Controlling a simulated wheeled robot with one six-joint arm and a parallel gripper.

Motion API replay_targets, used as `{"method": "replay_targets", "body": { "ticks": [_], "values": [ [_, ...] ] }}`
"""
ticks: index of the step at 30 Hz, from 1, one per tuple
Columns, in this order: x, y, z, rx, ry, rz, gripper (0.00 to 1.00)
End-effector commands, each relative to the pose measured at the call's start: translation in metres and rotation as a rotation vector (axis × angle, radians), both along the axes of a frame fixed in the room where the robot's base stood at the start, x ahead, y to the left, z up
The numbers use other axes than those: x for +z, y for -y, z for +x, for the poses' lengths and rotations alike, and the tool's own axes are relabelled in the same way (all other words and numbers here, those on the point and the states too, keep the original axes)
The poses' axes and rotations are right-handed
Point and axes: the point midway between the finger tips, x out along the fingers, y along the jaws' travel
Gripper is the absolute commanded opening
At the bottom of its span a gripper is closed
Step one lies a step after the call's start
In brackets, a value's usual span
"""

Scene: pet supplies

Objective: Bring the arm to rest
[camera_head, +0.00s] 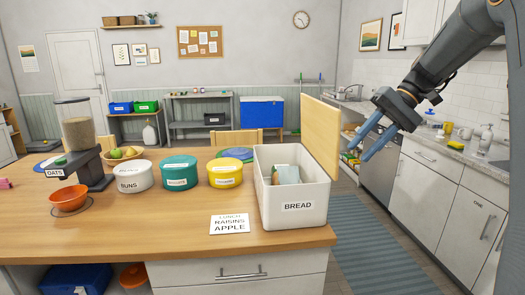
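My gripper (370,138) is in the upper right of the head view, with two blue fingers pointing down and left. It is in the air to the right of the wooden table (120,235), beyond the bread bin's raised lid. The fingers appear a little apart with nothing visible between them. My grey arm reaches in from the top right corner. The white bread bin (297,207) stands open at the table's right end, with its wooden lid (322,135) upright and a few items inside.
White, teal and yellow tubs (226,173), a fruit bowl (124,155), an oats dispenser (80,150), an orange bowl (69,199) and a card (230,224) are on the table. A kitchen counter (450,150) stands at right. The blue rug (375,240) between them is clear.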

Motion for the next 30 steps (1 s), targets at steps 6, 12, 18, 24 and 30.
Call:
{"method": "replay_targets", "body": {
  "ticks": [6, 12, 18, 24, 30],
  "values": [
    [-0.072, -0.029, -0.036, -0.053, -0.039, -0.192, 0.31],
    [-0.154, -0.051, -0.102, -0.069, -0.002, -0.439, 0.31],
    [-0.212, -0.063, -0.170, -0.031, 0.114, -0.610, 0.31],
    [-0.238, -0.070, -0.209, 0.005, 0.207, -0.667, 0.31],
    [-0.243, -0.071, -0.216, 0.012, 0.229, -0.676, 0.31]
  ]
}}
